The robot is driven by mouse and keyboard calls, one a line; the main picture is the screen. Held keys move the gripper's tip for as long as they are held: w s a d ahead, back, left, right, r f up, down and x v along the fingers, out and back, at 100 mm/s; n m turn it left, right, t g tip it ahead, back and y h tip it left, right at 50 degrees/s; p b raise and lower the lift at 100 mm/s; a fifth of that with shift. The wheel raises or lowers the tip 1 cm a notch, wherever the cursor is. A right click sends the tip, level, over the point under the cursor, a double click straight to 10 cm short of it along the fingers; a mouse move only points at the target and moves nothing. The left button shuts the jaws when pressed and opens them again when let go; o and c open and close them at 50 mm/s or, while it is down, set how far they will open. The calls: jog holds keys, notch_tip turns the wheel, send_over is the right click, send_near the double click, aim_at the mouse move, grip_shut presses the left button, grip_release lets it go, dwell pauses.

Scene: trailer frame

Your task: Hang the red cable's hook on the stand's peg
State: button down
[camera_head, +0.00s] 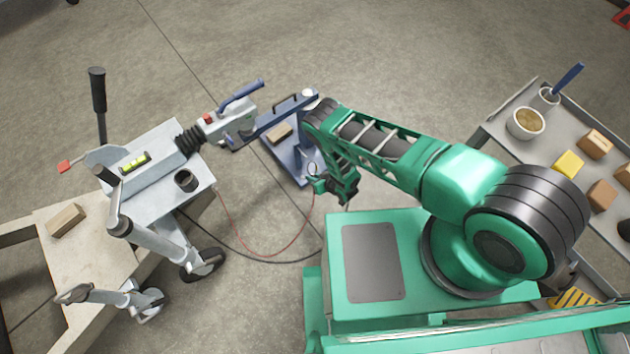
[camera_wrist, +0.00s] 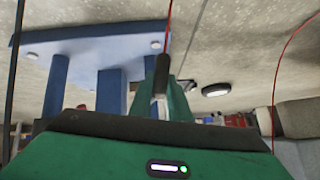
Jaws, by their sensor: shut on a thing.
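The blue stand (camera_head: 296,165) stands on the floor between the trailer coupling and my arm. In the wrist view, its blue plate (camera_wrist: 95,47) and posts fill the upper left. I cannot make out its peg clearly. My gripper (camera_head: 320,186) is low beside the stand's right side. In the wrist view, my gripper (camera_wrist: 162,95) is shut on a small grey-and-dark piece at the end of the red cable (camera_wrist: 169,28), apparently its hook, whose shape is mostly hidden. In the head view, the red cable (camera_head: 265,255) sags in a loop from the trailer to my gripper.
The grey trailer drawbar (camera_head: 155,160) with its coupling (camera_head: 232,122) is at the left. A black cable (camera_head: 250,259) hangs beside the red one. A wooden block (camera_head: 280,131) lies at the stand. A cart (camera_head: 490,132) with bowls and blocks is at the right. Floor behind is clear.

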jog(key=w+a+f, duration=0.1)
jog(key=w+a, duration=0.2)
jog(key=w, duration=0.2)
jog(key=shift+a+f, duration=0.2)
dwell(0.7)
dwell(0.6)
jog(key=c, duration=1.6)
grip_release()
jog(key=shift+s, duration=0.1)
jog(key=v, duration=1)
jog(key=shift+s+d+r, duration=0.15)
jog(key=shift+d+r, duration=0.05)
